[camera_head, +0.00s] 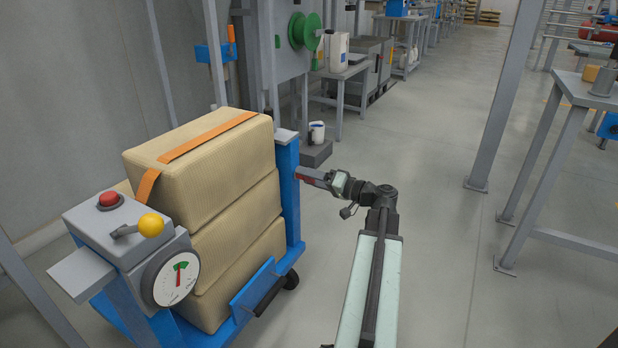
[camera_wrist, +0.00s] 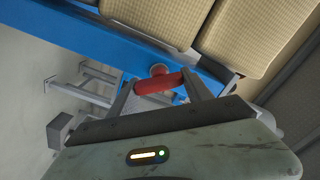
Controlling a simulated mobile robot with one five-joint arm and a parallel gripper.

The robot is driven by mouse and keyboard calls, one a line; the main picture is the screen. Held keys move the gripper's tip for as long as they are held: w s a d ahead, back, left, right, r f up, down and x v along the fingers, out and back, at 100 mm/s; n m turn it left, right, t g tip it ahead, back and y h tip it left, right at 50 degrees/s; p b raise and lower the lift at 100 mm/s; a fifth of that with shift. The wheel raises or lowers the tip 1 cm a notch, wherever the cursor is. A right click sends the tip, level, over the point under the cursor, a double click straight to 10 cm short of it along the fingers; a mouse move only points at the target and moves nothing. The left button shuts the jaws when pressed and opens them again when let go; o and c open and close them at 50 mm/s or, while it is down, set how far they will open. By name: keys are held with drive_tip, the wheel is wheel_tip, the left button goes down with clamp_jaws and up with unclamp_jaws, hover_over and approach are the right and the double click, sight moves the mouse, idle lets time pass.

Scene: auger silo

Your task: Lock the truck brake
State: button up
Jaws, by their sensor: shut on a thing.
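The blue truck (camera_head: 290,190) stands at the left, loaded with stacked tan sacks (camera_head: 205,165). My gripper (camera_head: 312,178) is at the truck's far right post. In the wrist view its two fingers are shut on a red handle (camera_wrist: 157,84) beside the blue frame (camera_wrist: 90,38). The handle's round end shows next to the frame; how it joins is partly hidden. On the truck's near end a grey box carries a red button (camera_head: 109,199) and a lever with a yellow knob (camera_head: 150,225).
A black bar (camera_head: 270,297) sits low on the truck's right side. A grey post (camera_head: 505,100) and a grey table (camera_head: 575,92) stand at the right. Benches and a green reel (camera_head: 305,31) are behind.

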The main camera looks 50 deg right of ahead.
drive_tip(key=shift+r, duration=0.1)
drive_tip(key=o, duration=1.4)
drive_tip(key=shift+c, duration=0.2)
drive_tip(key=v, duration=0.7)
drive_tip(key=shift+s, duration=0.35)
drive_tip(key=shift+d, duration=0.1)
drive_tip(key=shift+c, duration=0.3)
